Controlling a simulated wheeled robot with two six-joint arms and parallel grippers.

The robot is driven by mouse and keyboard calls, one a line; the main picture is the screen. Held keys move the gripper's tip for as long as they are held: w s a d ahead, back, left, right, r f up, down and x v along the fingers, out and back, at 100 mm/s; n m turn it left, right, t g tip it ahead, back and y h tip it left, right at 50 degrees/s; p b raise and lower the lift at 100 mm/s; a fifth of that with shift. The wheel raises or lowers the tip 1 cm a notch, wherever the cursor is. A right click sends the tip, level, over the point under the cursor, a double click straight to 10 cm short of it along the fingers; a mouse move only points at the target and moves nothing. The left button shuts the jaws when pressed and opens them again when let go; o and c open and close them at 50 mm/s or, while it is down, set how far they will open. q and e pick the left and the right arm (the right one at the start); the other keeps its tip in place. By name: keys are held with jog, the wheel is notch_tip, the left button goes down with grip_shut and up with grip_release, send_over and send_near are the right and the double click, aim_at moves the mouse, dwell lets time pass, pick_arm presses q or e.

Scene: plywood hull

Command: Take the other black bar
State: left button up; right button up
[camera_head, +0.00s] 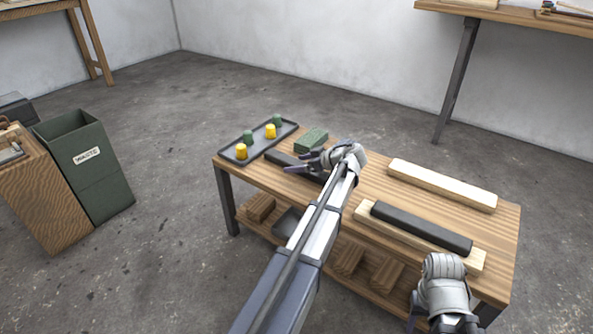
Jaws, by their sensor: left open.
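One black bar (281,158) lies on the workbench top near its left end, partly hidden behind my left gripper. My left gripper (299,163) is open and empty-looking, right at this bar; I cannot tell whether it touches it. Another black bar (422,228) lies lengthwise on a pale wooden plank (374,227) at the front right of the bench. My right gripper (440,318) is low at the bottom edge, in front of the bench's right end, and partly cut off; its jaws do not show clearly.
A grey tray (256,149) with green and yellow pieces sits at the bench's left end. A green block (311,140) lies behind the left bar. A second pale plank (442,185) lies at the back right. A green waste bin (88,165) stands left.

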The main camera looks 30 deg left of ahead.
pick_arm(q)
jog(key=shift+a+f, duration=0.2)
jog(key=shift+a, duration=0.15)
grip_shut()
dwell(0.5)
